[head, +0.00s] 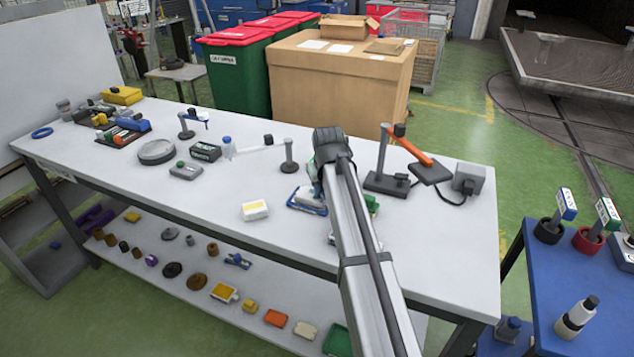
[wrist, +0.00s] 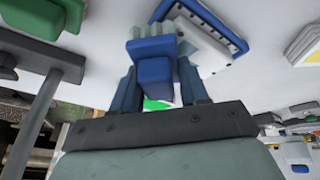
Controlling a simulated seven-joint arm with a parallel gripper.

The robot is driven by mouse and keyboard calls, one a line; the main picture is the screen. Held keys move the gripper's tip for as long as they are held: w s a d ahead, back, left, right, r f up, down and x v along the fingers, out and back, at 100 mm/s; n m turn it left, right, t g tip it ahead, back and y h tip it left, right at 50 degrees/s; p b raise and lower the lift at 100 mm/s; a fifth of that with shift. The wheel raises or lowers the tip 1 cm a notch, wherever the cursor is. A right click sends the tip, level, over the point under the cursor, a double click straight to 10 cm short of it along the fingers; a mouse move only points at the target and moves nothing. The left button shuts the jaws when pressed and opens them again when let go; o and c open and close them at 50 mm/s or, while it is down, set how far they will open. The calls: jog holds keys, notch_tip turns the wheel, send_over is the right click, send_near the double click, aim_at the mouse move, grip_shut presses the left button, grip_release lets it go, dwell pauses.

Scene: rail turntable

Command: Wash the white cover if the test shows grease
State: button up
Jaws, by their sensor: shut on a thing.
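My gripper (wrist: 158,78) is shut on a blue block (wrist: 153,58) with a pale, ribbed end, perhaps a brush, in the wrist view. In the head view my arm hides most of the gripper and what it holds. A white piece (wrist: 203,42), which may be the white cover, lies in a blue-rimmed tray (wrist: 228,30), just beyond the held block; I cannot tell whether they touch. The tray also shows in the head view (head: 303,206), partly behind my arm. No grease or test result is readable.
A white box with a yellow label (head: 255,210) lies left of the tray. A lamp with an orange arm (head: 408,146) stands right. The bench front left of the white box is clear.

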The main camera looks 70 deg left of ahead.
jog(key=shift+w+d, duration=0.3)
jog(key=shift+d, duration=0.1)
jog(key=shift+s+a, duration=3.05)
jog(key=shift+a, duration=0.1)
notch_tip(320, 180, up, 8)
